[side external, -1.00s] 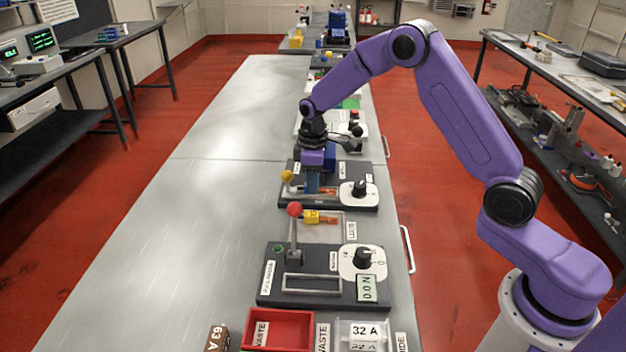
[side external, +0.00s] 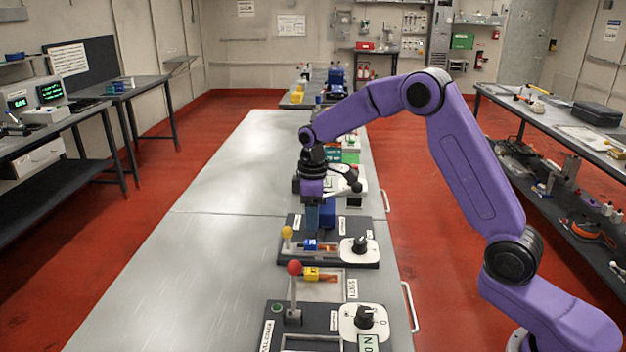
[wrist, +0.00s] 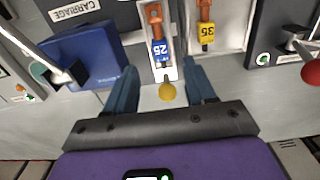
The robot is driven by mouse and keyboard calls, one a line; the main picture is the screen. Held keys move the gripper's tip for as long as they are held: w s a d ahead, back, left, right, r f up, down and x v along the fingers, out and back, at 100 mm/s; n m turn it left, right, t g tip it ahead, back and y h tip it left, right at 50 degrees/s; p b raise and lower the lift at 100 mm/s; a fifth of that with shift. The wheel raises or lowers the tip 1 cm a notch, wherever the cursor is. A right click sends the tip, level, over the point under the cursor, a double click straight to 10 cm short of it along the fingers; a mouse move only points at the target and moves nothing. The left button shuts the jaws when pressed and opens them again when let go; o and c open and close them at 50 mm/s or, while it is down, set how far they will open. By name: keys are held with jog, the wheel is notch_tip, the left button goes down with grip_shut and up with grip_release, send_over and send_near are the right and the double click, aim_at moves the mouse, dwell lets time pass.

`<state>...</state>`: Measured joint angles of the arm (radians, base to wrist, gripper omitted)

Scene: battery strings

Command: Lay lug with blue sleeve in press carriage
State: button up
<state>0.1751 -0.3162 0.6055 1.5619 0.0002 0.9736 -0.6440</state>
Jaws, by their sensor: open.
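The lug with the blue sleeve (side external: 311,244) lies on the dark press with the yellow-knobbed lever. In the wrist view this lug (wrist: 158,46), marked 25, lies in a narrow light-walled channel, the press carriage (wrist: 178,72), with its copper end pointing away from my gripper. My gripper (side external: 313,226) is above the press, fingers pointing down. In the wrist view my gripper (wrist: 160,67) is open, its two blue fingers apart on either side of the line of the lug, with nothing between them. The lug's underside is hidden.
A yellow-sleeved lug (wrist: 206,32) lies in the lugs tray (side external: 335,293) beside the press. The yellow knob (wrist: 167,92) and red knob (side external: 295,267) stand up on levers. A blue block (wrist: 85,55) is close to the left finger. The tabletop at left is clear.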

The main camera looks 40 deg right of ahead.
notch_tip(320, 180, up, 10)
jog(key=shift+r, duration=0.2)
jog(key=s+a+n, duration=0.1)
jog(key=s+a, duration=0.3)
jog(key=s, duration=0.5)
jog(key=s+a+n, duration=0.1)
jog(key=s+a, duration=0.2)
jog(key=s, duration=0.5)
jog(key=s+d+f, duration=0.2)
jog(key=s, duration=0.9)
jog(key=s+d+f+n, duration=0.1)
jog(key=s+d+f, duration=0.2)
jog(key=s, duration=0.8)
jog(key=shift+d+n, duration=0.15)
jog(key=shift+n, duration=0.15)
